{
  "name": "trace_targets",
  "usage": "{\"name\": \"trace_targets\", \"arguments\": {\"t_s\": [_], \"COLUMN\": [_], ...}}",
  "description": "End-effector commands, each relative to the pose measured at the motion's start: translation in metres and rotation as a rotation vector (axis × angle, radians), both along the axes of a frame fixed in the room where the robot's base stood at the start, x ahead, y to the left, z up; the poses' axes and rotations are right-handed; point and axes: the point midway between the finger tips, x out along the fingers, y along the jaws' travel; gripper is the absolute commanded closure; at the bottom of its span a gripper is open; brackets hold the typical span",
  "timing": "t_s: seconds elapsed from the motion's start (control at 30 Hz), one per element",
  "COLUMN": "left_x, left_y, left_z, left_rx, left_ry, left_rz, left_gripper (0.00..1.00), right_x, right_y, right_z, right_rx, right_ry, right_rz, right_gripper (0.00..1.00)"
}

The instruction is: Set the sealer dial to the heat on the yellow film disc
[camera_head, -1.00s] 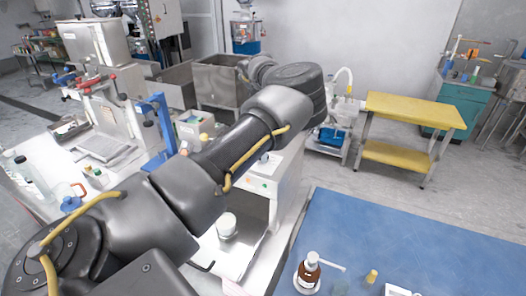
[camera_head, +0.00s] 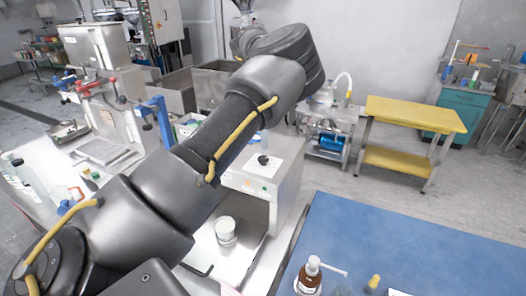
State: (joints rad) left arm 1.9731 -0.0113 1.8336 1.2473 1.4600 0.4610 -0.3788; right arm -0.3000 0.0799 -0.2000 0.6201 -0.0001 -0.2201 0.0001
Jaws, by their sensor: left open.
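A white boxy machine with a black knob (camera_head: 263,160) on its light top panel, likely the sealer and its dial, stands in the middle; the dial's marks are too small to read. A white lidded cup (camera_head: 225,229) sits in its open lower bay. I cannot make out a yellow film disc. My left arm crosses from the lower left over the machine, hiding part of its left side. My right gripper is not in view.
A blue-topped table (camera_head: 430,245) at the lower right holds a brown bottle (camera_head: 309,276) and a small yellow piece (camera_head: 374,282). A yellow bench (camera_head: 412,112) and a pump cart (camera_head: 328,140) stand behind. A blue clamp frame (camera_head: 155,118) is left of the machine.

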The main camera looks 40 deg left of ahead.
Motion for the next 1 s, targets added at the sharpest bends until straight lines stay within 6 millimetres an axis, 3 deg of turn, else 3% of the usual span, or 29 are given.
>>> {"name": "trace_targets", "arguments": {"t_s": [0.1, 0.3, 0.9, 1.0], "left_x": [0.0, 0.0, 0.0, 0.0], "left_y": [0.0, 0.0, 0.0, 0.0], "left_z": [0.02, 0.038, 0.041, 0.048], "left_rx": [-0.001, 0.0, 0.001, 0.001], "left_ry": [-0.004, -0.001, -0.001, -0.001], "left_rz": [0.0, 0.0, 0.001, 0.001], "left_gripper": [0.45, 0.45, 0.45, 0.45], "right_x": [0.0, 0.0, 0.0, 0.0], "right_y": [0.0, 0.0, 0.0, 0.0], "right_z": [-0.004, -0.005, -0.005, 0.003], "right_rx": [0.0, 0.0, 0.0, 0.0], "right_ry": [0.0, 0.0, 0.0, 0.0], "right_rz": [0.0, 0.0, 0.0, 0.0], "right_gripper": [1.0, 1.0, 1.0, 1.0]}}
